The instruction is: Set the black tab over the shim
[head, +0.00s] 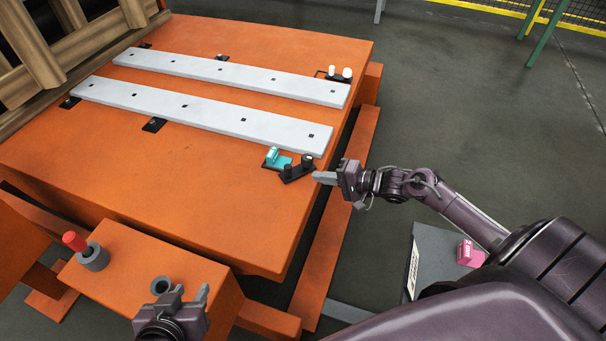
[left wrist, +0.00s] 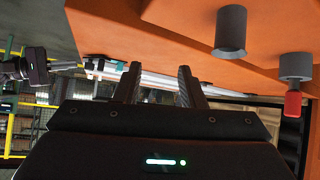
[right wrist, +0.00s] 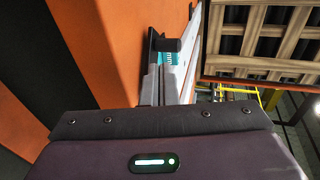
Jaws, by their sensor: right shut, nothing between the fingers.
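The teal shim (head: 277,157) sits at the near right end of the front steel strip (head: 200,110). The black tab (head: 297,169), with two dark upright knobs, lies beside it toward the table's right edge. My right gripper (head: 318,177) is shut and empty, its fingertips just right of the tab. In the right wrist view the shut fingers (right wrist: 158,88) point toward the teal shim (right wrist: 169,58) and a black knob (right wrist: 168,44); I cannot tell whether they touch. My left gripper (head: 190,300) is open and empty near the lower orange block; its fingers (left wrist: 158,85) stand apart.
A second steel strip (head: 235,78) lies behind, with white knobs (head: 340,73) at its right end. The lower orange block (head: 150,255) carries a grey cup (head: 162,285) and a red-handled tool (head: 74,241) in a grey ring. The table front is clear. A pink box (head: 470,253) is at right.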

